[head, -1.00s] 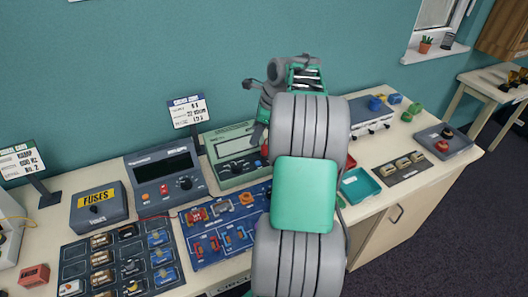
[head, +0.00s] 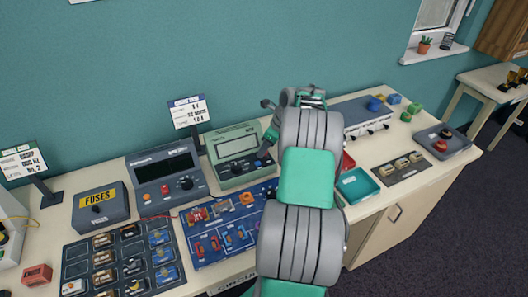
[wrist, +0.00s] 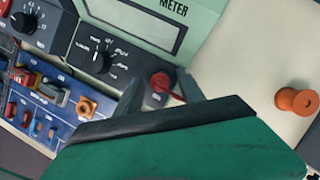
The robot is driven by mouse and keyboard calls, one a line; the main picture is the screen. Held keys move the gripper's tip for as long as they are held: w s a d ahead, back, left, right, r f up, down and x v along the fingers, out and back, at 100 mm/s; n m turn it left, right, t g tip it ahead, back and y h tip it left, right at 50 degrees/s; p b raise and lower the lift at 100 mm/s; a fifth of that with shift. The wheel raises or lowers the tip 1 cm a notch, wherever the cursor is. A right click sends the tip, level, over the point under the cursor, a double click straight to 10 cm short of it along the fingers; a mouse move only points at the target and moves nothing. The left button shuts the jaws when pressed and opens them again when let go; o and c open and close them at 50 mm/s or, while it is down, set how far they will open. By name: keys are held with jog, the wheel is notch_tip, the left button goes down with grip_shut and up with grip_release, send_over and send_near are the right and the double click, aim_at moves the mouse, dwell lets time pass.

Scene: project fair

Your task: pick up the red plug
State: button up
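The red plug (wrist: 160,82) shows in the wrist view at the lower right corner of the green meter (wrist: 150,28), beside its dark dial. A red lead seems to run from it. My gripper (wrist: 159,77) is open, with one grey finger on each side of the plug and visible space between. I cannot tell whether the fingertips are level with the plug or still above it. In the head view my arm hides most of the gripper, and the plug is not clearly visible; the meter (head: 237,143) stands just left of my arm.
An orange spool-like piece (wrist: 297,101) stands on the bare table right of the meter in the wrist view. A blue component board (head: 222,236) lies in front of the meter. A dark grey instrument (head: 168,172) stands left of it. A teal tray (head: 357,186) is right of my arm.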

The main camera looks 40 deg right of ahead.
grip_shut()
dwell(0.6)
